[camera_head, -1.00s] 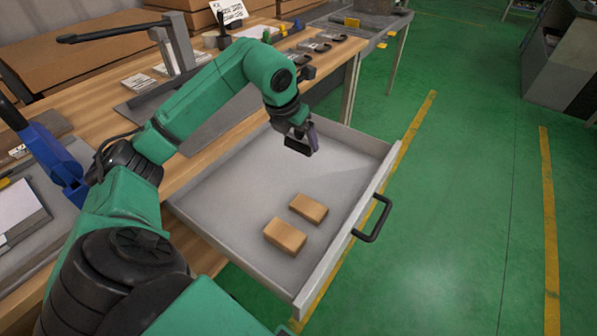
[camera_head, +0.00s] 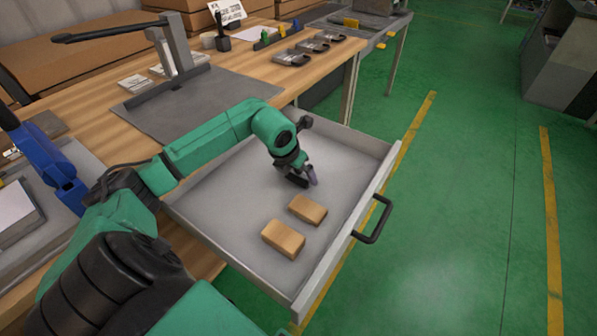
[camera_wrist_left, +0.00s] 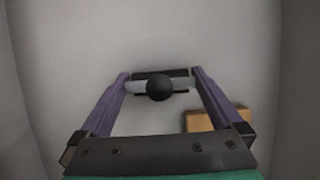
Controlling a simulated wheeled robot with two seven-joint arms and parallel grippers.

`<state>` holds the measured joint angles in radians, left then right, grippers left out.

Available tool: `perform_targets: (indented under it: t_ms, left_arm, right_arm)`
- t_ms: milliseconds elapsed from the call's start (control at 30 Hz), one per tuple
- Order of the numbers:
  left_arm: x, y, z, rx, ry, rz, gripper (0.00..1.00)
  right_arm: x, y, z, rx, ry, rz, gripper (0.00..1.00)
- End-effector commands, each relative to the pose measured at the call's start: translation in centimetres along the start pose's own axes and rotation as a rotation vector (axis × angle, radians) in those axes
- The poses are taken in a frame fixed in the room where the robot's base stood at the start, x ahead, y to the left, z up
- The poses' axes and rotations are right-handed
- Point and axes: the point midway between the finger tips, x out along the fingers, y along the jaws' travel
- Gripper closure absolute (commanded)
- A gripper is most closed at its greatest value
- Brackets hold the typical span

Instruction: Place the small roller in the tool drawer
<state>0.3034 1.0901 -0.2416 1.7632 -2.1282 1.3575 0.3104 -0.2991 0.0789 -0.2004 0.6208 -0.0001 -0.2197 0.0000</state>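My left gripper (camera_head: 302,180) is low inside the open tool drawer (camera_head: 215,190), over the far part of its floor. In the left wrist view, its two purple fingers (camera_wrist_left: 162,78) are shut on the small roller (camera_wrist_left: 160,88), which spans the gap between them. The roller shows a round black end and a pale grey and black body. In the head view the gripper and arm mostly hide it. I cannot tell whether the roller touches the drawer floor. My right gripper is not in view.
Two brown boxes (camera_head: 283,238) (camera_head: 308,210) lie in the drawer's near part; one also shows in the left wrist view (camera_wrist_left: 215,119). The drawer front has a black handle (camera_head: 374,220). The wooden bench (camera_head: 262,75) behind holds several tools.

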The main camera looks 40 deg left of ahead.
Motion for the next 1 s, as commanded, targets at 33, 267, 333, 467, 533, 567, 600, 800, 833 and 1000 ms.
perform_targets:
  t_ms: [33, 267, 333, 467, 533, 567, 600, 800, 833, 1000]
  left_arm:
    - [0.0, 0.0, 0.0, 0.0, 0.0, 0.0, 0.0]
    - [-1.5, 0.1, 0.2, 0.0, -0.003, 0.002, 0.0]
    - [-2.8, 0.1, 0.2, 0.002, -0.003, 0.003, 0.0]
    - [-6.0, 0.1, 0.1, 0.004, -0.004, 0.005, 0.0]
    - [-7.8, 0.2, 0.1, 0.002, -0.004, 0.006, 0.0]
    - [-8.6, 0.2, 0.1, 0.002, -0.003, 0.006, 0.0]
    - [-9.6, 0.1, 0.0, 0.004, -0.001, 0.006, 0.0]
    - [-12.0, 0.0, 0.0, 0.001, 0.0, 0.001, 0.0]
    - [-12.2, 0.0, 0.0, 0.001, 0.0, 0.001, 0.0]
    - [-12.2, 0.0, 0.1, 0.0, 0.0, 0.0, 0.0]
  right_arm:
    - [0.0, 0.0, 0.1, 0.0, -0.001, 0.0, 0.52]
    - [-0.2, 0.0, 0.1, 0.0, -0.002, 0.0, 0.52]
    - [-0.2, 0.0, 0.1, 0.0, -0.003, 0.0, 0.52]
    - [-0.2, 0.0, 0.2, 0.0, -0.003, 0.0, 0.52]
    - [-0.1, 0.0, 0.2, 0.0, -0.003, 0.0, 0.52]
    - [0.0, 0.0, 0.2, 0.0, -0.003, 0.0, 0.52]
    - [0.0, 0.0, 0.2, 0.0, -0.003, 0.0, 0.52]
    - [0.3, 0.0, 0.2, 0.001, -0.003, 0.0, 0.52]
    - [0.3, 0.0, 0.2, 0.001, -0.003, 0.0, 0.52]
    - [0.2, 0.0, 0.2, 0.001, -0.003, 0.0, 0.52]
